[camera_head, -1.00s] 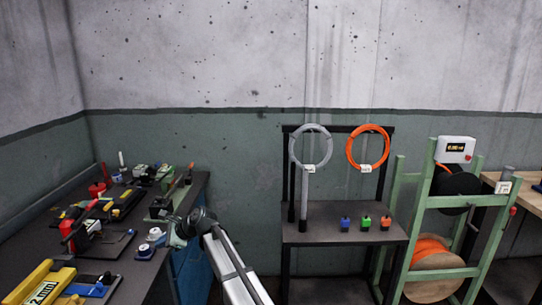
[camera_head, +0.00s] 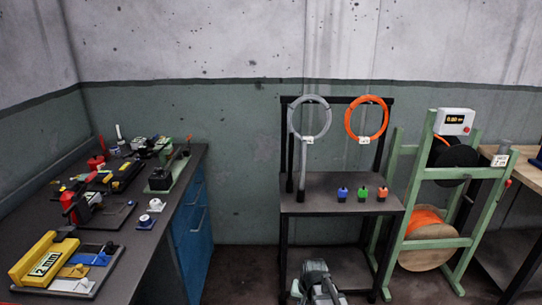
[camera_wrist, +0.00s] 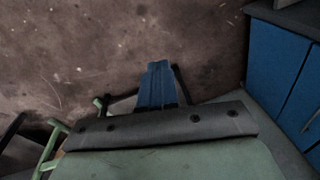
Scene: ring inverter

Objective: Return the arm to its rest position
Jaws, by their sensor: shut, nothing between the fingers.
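My gripper (camera_wrist: 159,66) shows in the wrist view with its two blue fingers pressed together and nothing between them. It hangs over bare brown floor (camera_wrist: 110,50). In the head view, only a grey-green part of my arm (camera_head: 316,277) shows at the bottom edge, in front of the dark stand. The gripper's fingers cannot be made out in the head view.
A dark workbench (camera_head: 155,245) with tools and a yellow "2 mm" block (camera_head: 43,258) stands at left, above blue drawers (camera_head: 190,230). The dark stand (camera_head: 325,182) carries a grey ring (camera_head: 292,108) and an orange ring (camera_head: 347,115). A green cable-reel rack (camera_head: 490,215) stands at right.

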